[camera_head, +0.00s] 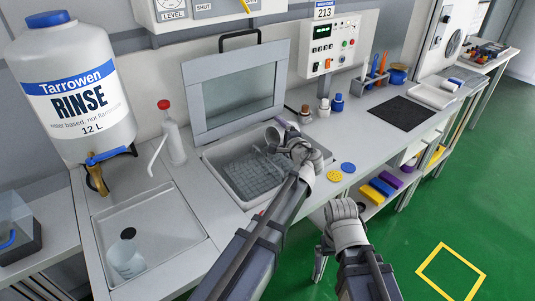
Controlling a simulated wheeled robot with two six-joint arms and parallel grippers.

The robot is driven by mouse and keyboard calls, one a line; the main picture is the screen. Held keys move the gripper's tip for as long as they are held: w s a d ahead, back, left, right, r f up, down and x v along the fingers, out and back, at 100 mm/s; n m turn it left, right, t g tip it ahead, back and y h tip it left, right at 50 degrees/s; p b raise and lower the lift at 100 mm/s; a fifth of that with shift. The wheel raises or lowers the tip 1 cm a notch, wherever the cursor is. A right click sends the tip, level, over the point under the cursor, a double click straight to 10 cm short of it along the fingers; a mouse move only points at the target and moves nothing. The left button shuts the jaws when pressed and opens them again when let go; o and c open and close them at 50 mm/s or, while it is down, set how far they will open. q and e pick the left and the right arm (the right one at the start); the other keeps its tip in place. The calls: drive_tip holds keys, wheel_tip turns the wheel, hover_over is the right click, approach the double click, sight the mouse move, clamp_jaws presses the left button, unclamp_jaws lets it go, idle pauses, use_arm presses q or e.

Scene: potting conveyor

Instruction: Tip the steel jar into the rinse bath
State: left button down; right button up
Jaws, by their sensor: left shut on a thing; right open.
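The rinse bath (222,178) is a sunken basin in the bench with a wire basket inside. Its glazed lid (234,92) stands open at the back. My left gripper (283,138) is over the bath's right side, shut on a small grey metallic thing that looks like the steel jar (273,136). The hand covers much of it, so its tilt and contents cannot be told. My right gripper (338,207) is open and empty, in front of the bench edge.
A Tarrowen rinse tank (75,125) and a white wash bottle (172,138) stand left. A beaker (126,258) stands in the left tray. A control box (328,46) stands behind. A dark mat (402,113) is bare.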

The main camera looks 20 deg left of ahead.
use_arm(q)
drive_tip(key=shift+s+a+r, duration=0.1)
drive_tip(key=shift+s+r, duration=0.05)
drive_tip(key=shift+s, duration=0.1)
drive_tip(key=shift+s+a+r+n+t+y+b, duration=0.2)
drive_tip(key=shift+r+n+t+b, duration=0.15)
drive_tip(key=shift+n, duration=0.5)
drive_tip(key=shift+s+a+r+n+t+y+b, duration=0.1)
drive_tip(key=shift+s+r+n+t+b, duration=0.1)
drive_tip(key=shift+r+n+t, duration=0.45)
idle(1.1)
drive_tip(key=shift+w+d+f+g+p, duration=0.2)
drive_tip(key=shift+f+g+p, duration=0.1)
drive_tip(key=shift+g, duration=0.1)
drive_tip(key=shift+w+f+m+g, duration=0.2)
drive_tip(key=shift+f+m+g, duration=0.1)
drive_tip(key=shift+m, duration=0.5)
drive_tip(key=shift+f+m, duration=0.3)
drive_tip(key=shift+d, duration=0.1)
